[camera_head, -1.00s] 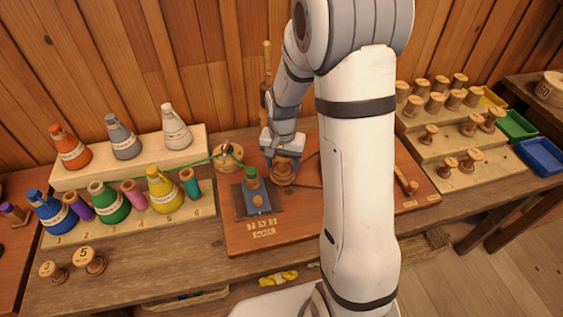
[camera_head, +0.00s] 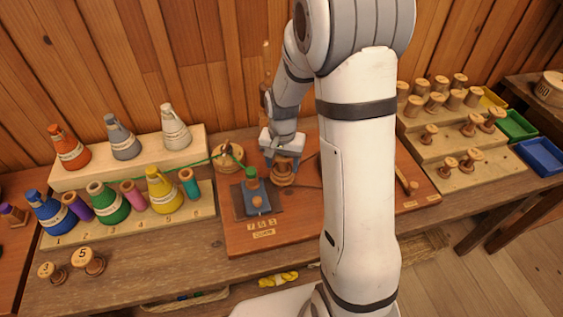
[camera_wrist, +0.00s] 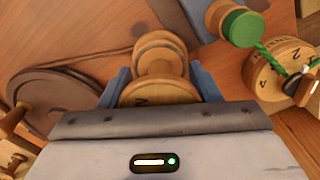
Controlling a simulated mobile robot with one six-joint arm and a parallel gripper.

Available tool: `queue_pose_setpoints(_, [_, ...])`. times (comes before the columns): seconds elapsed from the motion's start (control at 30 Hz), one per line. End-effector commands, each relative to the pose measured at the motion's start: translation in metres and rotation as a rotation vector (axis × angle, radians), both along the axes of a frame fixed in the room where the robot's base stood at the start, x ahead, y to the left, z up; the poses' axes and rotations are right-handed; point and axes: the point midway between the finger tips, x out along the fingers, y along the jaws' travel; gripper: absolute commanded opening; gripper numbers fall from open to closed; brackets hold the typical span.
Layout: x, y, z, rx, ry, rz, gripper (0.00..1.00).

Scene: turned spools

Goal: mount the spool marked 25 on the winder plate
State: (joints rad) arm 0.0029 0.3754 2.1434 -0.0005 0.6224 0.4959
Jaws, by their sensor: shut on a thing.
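My gripper (camera_head: 284,162) is shut on a turned wooden spool (camera_head: 283,175), low over the reddish-brown board (camera_head: 290,228). In the wrist view the same spool (camera_wrist: 160,62) stands between the blue fingers of my gripper (camera_wrist: 165,88). A dark mark on its end is partly covered by the gripper body, and I cannot read it. A dark round disc (camera_wrist: 58,98), possibly the winder plate, lies left of the spool in the wrist view. In the head view my arm hides most of that area. I cannot tell whether the spool touches anything below.
A blue stand (camera_head: 256,201) with a green-topped piece is left of the gripper. A round wooden piece (camera_head: 228,157) with green thread is behind it. Thread cones stand on the left rack (camera_head: 190,218). Several spools stand on the right stepped rack (camera_head: 445,150). Two spools (camera_head: 88,262) stand front left.

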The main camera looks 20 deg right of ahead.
Motion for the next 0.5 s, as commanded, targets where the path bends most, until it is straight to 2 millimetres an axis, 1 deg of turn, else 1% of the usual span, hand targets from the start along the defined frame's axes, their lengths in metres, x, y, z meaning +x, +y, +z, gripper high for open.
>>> queue_pose_setpoints(0.5, [-0.0001,0.0004,-0.0097,0.0,0.0,0.001,0.34])
